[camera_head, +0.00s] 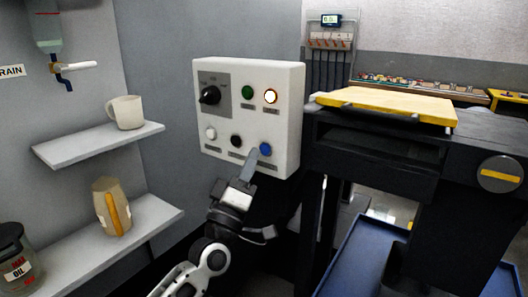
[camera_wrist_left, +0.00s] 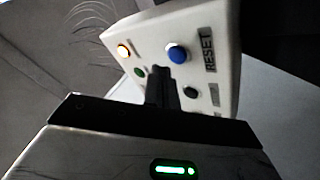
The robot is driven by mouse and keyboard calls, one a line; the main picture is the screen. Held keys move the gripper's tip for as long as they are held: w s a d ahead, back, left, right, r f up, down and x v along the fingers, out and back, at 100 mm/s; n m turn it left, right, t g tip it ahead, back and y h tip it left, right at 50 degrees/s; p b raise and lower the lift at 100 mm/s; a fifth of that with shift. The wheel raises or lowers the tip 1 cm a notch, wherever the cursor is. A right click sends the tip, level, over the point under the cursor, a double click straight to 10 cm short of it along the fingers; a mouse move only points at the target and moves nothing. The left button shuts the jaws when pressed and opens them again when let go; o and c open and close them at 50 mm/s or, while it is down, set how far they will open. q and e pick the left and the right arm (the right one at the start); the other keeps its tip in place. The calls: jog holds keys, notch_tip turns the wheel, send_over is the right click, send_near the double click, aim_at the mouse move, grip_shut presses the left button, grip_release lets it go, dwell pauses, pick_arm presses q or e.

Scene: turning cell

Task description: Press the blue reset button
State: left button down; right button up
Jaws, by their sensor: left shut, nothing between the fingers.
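The blue reset button (camera_head: 265,149) is at the lower right of a white control panel (camera_head: 285,120). In the left wrist view the blue button (camera_wrist_left: 177,53) sits beside the RESET label (camera_wrist_left: 209,50). My left gripper (camera_head: 252,156) is shut and empty, with its fingertips just left of and below the blue button in the head view. In the left wrist view its shut fingers (camera_wrist_left: 160,78) point at the panel, and the button shows uncovered beyond them. I cannot tell whether the tips touch the panel. My right gripper is not in view.
The panel also carries a black knob (camera_head: 210,95), a green button (camera_head: 248,92), a lit yellow-white button (camera_head: 270,96), a white button (camera_head: 211,133) and a black button (camera_head: 236,141). Shelves with a mug (camera_head: 126,112) stand left. A dark machine (camera_head: 375,130) stands right.

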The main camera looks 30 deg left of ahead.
pick_arm(q)
jog(key=shift+w, duration=0.3)
dwell(0.9)
dwell(1.0)
jog(key=shift+w+d, duration=0.1)
jog(key=shift+w, duration=0.3)
jog(key=shift+w, duration=0.35)
dwell(0.5)
jog(key=shift+s, duration=0.75)
